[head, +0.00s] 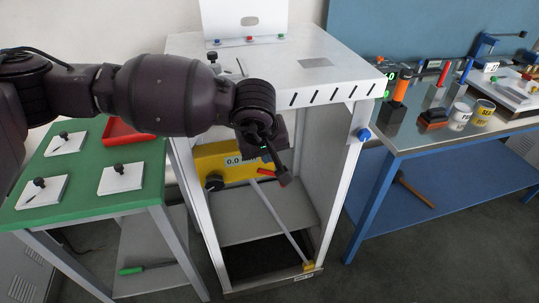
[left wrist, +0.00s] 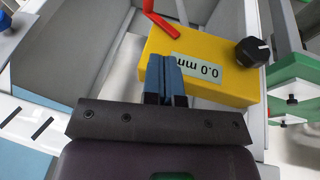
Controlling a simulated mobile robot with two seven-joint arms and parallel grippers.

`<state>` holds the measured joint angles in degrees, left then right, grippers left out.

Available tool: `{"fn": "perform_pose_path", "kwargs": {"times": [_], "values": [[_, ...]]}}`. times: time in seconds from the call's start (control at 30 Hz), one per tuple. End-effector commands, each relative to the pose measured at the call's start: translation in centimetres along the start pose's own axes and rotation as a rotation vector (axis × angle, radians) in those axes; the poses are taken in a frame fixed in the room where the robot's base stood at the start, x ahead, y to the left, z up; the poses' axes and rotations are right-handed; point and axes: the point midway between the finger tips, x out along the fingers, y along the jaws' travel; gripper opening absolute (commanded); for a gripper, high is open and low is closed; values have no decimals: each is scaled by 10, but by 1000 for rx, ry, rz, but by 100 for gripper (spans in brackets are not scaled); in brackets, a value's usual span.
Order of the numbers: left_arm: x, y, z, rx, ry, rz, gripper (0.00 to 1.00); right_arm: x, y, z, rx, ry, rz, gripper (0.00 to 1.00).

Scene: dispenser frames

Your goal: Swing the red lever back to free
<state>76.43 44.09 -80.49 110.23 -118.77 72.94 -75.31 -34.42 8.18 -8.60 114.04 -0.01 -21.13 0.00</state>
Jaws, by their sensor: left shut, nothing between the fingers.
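A yellow box (head: 213,162) with a "0.0 mm" label and a black knob stands inside the white frame (head: 187,140). It also shows in the left wrist view (left wrist: 218,88). The red lever (head: 265,172) is at the box's right side in the head view, partly covered by my left gripper (head: 283,179). In the left wrist view the red lever (left wrist: 160,24) is bent and lies beyond the fingertips (left wrist: 164,60). A gap shows between lever and fingers there. My left gripper is shut and empty. My right gripper is not seen.
A pale rod (head: 283,225) slants down inside the frame to a small yellow block (head: 309,266). Frame posts and the top (head: 337,68) surround the box. A green table (head: 90,190) stands left, a blue bench (head: 420,138) with tools right.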

Motion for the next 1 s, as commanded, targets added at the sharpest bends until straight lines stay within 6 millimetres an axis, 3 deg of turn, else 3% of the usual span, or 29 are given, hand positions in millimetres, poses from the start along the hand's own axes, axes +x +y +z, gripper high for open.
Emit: {"fn": "perform_pose_path", "kwargs": {"times": [0.5, 0.73, 1.0], "values": [[88, 4, 3, 0, -2, 0, 0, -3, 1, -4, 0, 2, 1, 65], [109, 13, 9, -1, 0, 0, 0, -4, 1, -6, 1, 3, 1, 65], [114, 15, 10, -1, 0, 0, 0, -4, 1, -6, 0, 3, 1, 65]]}}
